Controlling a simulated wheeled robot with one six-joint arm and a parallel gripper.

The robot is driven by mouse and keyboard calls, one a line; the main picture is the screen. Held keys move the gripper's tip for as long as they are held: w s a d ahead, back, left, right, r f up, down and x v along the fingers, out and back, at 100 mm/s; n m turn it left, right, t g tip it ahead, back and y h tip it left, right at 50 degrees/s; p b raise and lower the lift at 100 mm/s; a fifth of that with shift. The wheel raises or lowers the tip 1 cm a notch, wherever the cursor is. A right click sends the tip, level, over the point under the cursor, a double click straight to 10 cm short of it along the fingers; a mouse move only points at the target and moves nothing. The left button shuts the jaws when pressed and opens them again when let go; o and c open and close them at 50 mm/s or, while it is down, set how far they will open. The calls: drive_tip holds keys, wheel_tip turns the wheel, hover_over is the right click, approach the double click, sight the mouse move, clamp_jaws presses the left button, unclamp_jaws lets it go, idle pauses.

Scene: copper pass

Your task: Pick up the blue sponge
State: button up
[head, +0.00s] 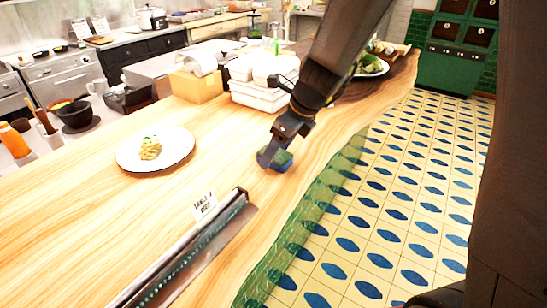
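The sponge (281,162), dark green on top with a blue side, is on or just above the wooden counter (236,150) near its right edge. My gripper (270,157) points down at it from above. A finger shows at the sponge's left side, and the gripper covers part of the sponge. The other finger cannot be made out, so I cannot tell whether the gripper is closed on it.
A white plate (128,157) with food is to the left. A metal ticket rail (190,258) with a card (205,206) lies in front. White containers (258,98) and a cardboard box (196,87) stand behind. The counter's right edge drops to the tiled floor (400,200).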

drive_tip(key=c, duration=1.2)
wheel_tip(320, 180, up, 10)
drive_tip(key=shift+r, duration=0.1)
drive_tip(key=o, duration=0.5)
drive_tip(key=shift+c, duration=0.2)
drive_tip(key=c, duration=0.3)
drive_tip(key=shift+a, duration=0.1)
